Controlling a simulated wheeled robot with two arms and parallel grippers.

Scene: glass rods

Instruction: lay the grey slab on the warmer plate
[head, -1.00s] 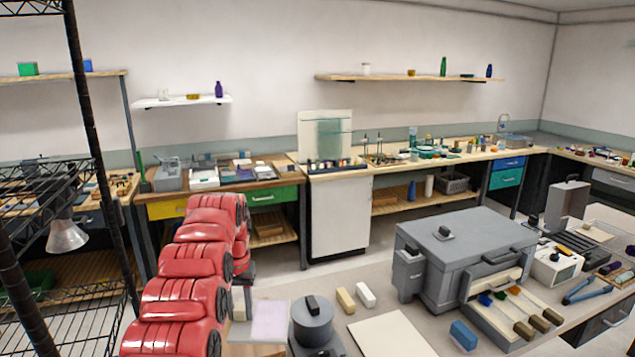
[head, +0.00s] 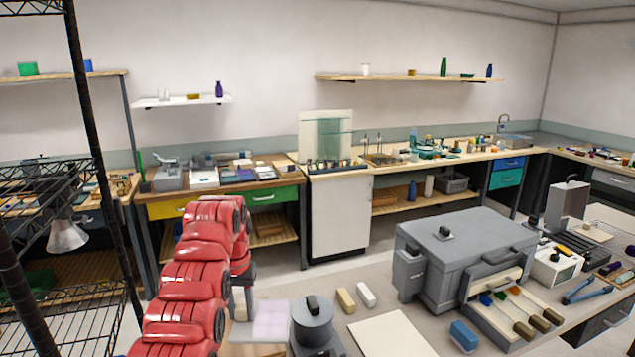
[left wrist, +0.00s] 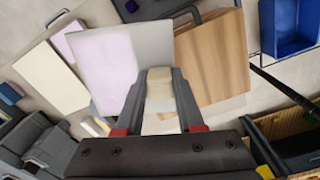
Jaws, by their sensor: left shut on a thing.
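My left gripper (head: 241,303) is at the lower middle of the head view, left of the dark grey pot. Its fingers (left wrist: 160,88) are closed on a pale beige block-like part. I take this to be the grip of the grey slab (head: 270,318), a pale sheet with a lilac tint beside the fingers. In the left wrist view the slab (left wrist: 105,65) spreads left of the fingertips and covers much of what lies behind. I cannot tell its gap to the surface beneath, nor make out the warmer plate for certain. My right gripper does not show.
The grey pot (head: 312,325) with a black knob stands close to the slab's right. A large grey case (head: 465,245) and a rod rack (head: 510,310) stand farther right.

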